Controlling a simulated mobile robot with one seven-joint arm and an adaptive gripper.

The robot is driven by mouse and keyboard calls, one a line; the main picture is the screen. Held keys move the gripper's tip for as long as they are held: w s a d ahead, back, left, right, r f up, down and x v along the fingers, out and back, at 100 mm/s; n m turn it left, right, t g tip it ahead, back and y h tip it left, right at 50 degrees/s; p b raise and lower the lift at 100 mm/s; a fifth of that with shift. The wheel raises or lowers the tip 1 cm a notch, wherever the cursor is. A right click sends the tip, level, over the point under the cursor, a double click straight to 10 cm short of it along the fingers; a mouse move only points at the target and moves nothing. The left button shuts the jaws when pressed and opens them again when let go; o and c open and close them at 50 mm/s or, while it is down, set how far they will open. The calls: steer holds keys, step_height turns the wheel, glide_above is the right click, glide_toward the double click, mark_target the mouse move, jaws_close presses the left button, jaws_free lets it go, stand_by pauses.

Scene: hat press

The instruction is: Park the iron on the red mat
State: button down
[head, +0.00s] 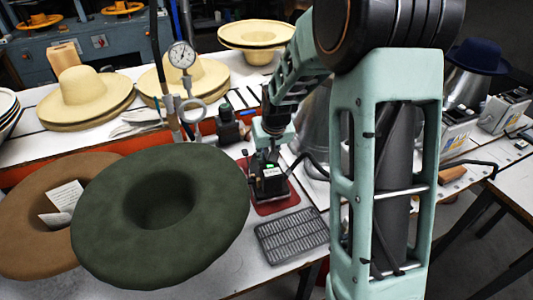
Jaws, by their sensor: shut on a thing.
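The iron (269,184) is a small dark block with a green light and a pale label, in the middle of the head view. The red mat (278,207) lies on the white table, its edges showing around the iron. The iron is over the mat in the picture; I cannot tell whether it touches it or hangs just above. My gripper (266,154) comes down from above and is shut on the iron's upper part. The fingertips are small, dark and partly hidden against the iron.
A dark slotted rack (291,235) lies just in front of the mat. A big green hat (165,215) and a brown hat (50,235) fill the left front. A dial gauge (182,55) stands behind, near straw hats (80,92). My arm hides much of the right side.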

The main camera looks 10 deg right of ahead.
steer(key=shift+w+f, duration=0.15)
steer(key=shift+f+b, duration=0.2)
steer(key=shift+b, duration=0.15)
stand_by(0.6)
